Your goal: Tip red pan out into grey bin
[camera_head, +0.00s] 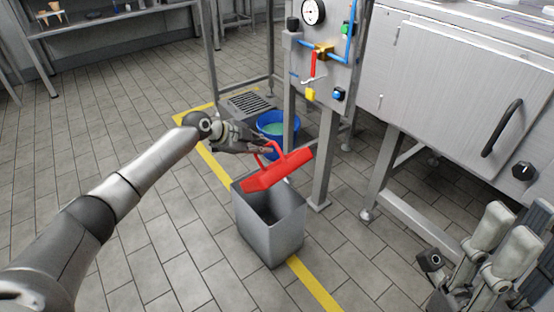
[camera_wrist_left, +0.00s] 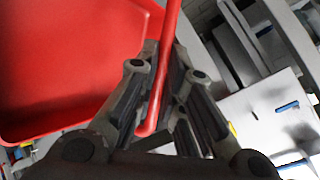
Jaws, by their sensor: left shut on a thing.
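The red pan (camera_head: 278,171) is held above the grey bin (camera_head: 272,233) in the head view. It is tilted, with its long edge sloping up to the right. My left gripper (camera_head: 265,149) is shut on the pan's red handle. In the left wrist view, the handle (camera_wrist_left: 165,65) runs between the fingers (camera_wrist_left: 158,105), and the pan's body (camera_wrist_left: 70,65) fills the upper left. The bin stands upright with its top open; its inside is dark and partly hidden by the pan. The pan's contents cannot be made out. My right gripper (camera_head: 455,280) is partly visible at the lower right.
A blue tub (camera_head: 270,124) with greenish contents stands behind the bin. A panel with a gauge (camera_head: 313,12), pipes and valves rises on a post close behind the pan. A metal cabinet (camera_head: 450,90) stands at right. Yellow lines (camera_head: 315,285) mark the tiled floor, which is open at left.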

